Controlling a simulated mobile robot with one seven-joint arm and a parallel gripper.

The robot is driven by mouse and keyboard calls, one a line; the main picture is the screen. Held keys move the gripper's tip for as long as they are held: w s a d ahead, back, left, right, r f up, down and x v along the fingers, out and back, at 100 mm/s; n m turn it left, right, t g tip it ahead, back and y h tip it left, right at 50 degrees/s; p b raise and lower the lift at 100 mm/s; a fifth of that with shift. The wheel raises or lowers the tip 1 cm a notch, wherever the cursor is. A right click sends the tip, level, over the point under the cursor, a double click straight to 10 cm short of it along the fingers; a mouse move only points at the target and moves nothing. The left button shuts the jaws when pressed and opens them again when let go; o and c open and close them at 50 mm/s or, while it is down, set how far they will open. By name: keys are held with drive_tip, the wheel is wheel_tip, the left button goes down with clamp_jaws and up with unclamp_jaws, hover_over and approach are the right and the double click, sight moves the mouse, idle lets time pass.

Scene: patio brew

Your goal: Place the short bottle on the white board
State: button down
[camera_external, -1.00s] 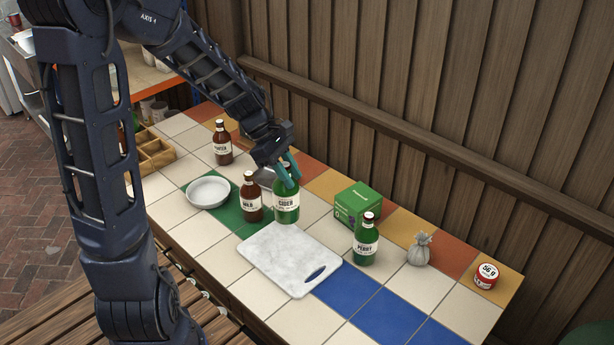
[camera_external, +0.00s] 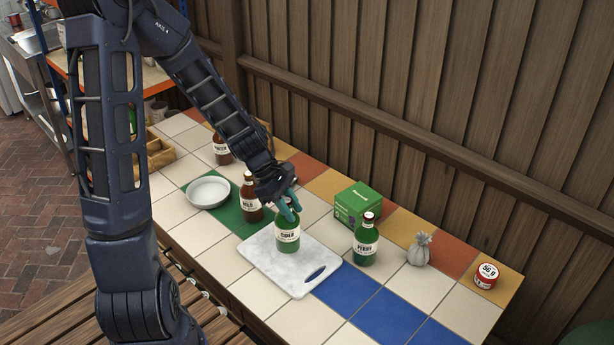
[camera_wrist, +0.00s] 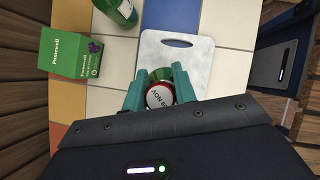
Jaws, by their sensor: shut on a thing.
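My gripper (camera_external: 289,205) is shut on the neck of the green bottle labelled CIDER (camera_external: 289,238). The bottle is upright over the back part of the white marbled board (camera_external: 308,292). I cannot tell whether its base touches the board. In the wrist view, the bottle's red and white cap (camera_wrist: 160,97) shows between the teal fingers (camera_wrist: 159,84), with the white board (camera_wrist: 200,62) beyond it. The board lies flat on the tiled counter, its slotted handle towards the lower right.
A brown MILD bottle (camera_external: 251,198) stands close left of the held bottle. A green PERRY bottle (camera_external: 365,245) and a green box (camera_external: 357,203) stand to the right. A white bowl (camera_external: 208,192), a grey sack (camera_external: 419,250) and a red tin (camera_external: 486,276) are farther off. The front blue tiles are clear.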

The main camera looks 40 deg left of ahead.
drive_tip(key=shift+f, duration=1.65)
drive_tip(key=c, duration=1.1)
unclamp_jaws()
drive_tip(key=v, duration=1.2)
drive_tip(key=shift+s+d+r+m+t+y, duration=0.4)
drive_tip(key=shift+s+d+r+m+y, duration=0.65)
drive_tip(key=shift+s+d+r+m, duration=1.7)
drive_tip(key=shift+s+d+r+m+t+y, duration=0.4)
drive_tip(key=shift+s+d+r+m+y, duration=0.75)
drive_tip(key=shift+s+r+m, duration=3.05)
drive_tip(key=shift+s+d+r+m+t+y, duration=0.4)
drive_tip(key=shift+s+d+r+m+y, duration=0.5)
drive_tip(key=shift+s+d+r+m, duration=1.85)
